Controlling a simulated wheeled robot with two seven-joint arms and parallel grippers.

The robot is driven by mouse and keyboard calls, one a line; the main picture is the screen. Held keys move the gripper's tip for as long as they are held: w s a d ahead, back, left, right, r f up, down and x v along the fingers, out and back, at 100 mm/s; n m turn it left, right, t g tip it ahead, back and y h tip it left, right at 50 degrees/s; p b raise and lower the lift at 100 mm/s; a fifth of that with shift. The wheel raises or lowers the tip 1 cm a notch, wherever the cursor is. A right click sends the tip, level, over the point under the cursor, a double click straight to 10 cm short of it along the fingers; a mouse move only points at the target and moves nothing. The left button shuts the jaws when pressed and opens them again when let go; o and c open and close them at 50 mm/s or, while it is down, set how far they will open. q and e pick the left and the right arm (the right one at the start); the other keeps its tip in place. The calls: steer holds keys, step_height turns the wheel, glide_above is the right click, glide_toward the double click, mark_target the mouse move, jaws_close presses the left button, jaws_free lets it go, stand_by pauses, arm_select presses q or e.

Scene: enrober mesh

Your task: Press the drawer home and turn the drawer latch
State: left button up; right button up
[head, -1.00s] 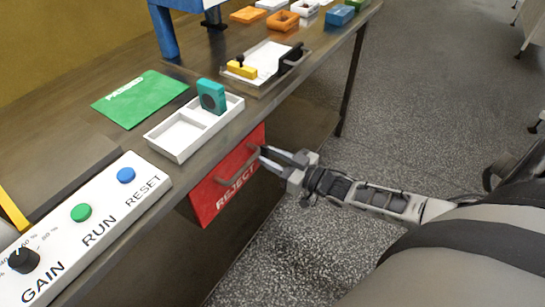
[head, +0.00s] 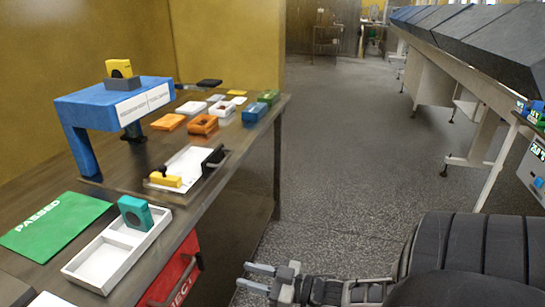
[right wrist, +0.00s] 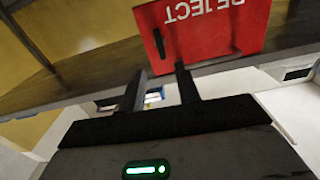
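The red drawer front (head: 181,274), lettered REJECT, hangs below the table edge at the bottom of the head view, partly cut off. It has a dark bar handle (head: 172,286). In the right wrist view the red front (right wrist: 205,32) appears upside down, with a small upright dark piece (right wrist: 159,43) on it; I cannot tell whether this is a latch or part of the handle. How far the drawer stands out is unclear. My right gripper (head: 256,277) is open and empty, to the right of the drawer front and apart from it. My left gripper is out of view.
On the table (head: 225,170) are a white two-part tray (head: 80,268) with a teal block (head: 135,212), a green PASSED mat (head: 55,225), a white tray with dark handle (head: 187,160) and a blue stand (head: 75,105).

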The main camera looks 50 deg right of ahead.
steer(key=v, duration=0.5)
stand_by(0.5)
steer(key=a+f+m+g+h, duration=0.1)
steer(key=a+f+g+h, duration=0.15)
steer(key=a, duration=0.35)
steer(key=a+f+g+h, duration=0.1)
steer(key=a+g, duration=0.2)
steer(key=a, duration=0.3)
steer(key=s+a+r+m+g+h, duration=0.1)
steer(key=s+a+r+g+h, duration=0.25)
steer(key=s+r+g, duration=0.45)
steer(key=w+a+f+t+y, duration=0.3)
steer(key=w+a+f+t, duration=0.2)
steer(key=a+f+t, duration=0.1)
steer(key=shift+f+n+t, duration=0.3)
steer(key=shift+f+t, duration=0.2)
steer(key=shift+t, duration=0.25)
steer(key=shift+a, duration=0.1)
